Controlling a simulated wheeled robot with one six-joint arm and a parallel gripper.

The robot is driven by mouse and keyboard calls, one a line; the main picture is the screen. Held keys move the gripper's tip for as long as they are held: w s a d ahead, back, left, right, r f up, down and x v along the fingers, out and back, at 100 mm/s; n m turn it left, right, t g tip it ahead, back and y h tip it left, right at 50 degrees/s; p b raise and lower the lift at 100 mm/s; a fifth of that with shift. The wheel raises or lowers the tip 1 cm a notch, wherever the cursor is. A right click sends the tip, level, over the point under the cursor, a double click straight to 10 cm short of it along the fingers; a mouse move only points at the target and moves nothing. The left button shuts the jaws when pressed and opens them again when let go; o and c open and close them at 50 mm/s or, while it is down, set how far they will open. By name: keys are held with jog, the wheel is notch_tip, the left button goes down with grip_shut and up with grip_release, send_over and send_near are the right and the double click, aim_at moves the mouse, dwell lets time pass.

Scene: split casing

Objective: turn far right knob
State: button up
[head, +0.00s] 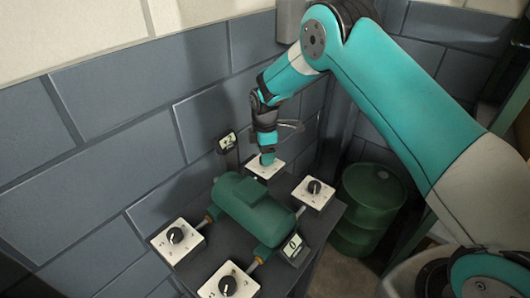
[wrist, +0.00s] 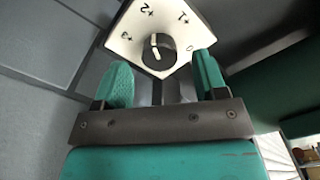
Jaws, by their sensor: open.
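A green casing (head: 252,209) sits on a dark stand with white dial plates around it, each with a black knob. My gripper (head: 267,158) is over the far plate (head: 263,172) at the back; the arm hides its knob in the head view. In the wrist view, my gripper (wrist: 161,68) is open and empty, with green fingers apart. That knob (wrist: 158,52) shows between and beyond the fingertips, with no clear contact. Its white mark points up, roughly toward the 2 on the plate (wrist: 165,18). The right knob (head: 314,186) is uncovered.
Other knobs are at the left (head: 175,236) and front (head: 227,286). A small display (head: 228,142) stands behind the casing, close left of my gripper; another (head: 292,248) at the front reads 0. A green barrel (head: 368,210) stands right. A grey wall (head: 110,150) is behind.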

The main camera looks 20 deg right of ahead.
jog(key=shift+f, duration=1.05)
jog(key=c, duration=0.9)
jog(key=shift+c, duration=0.2)
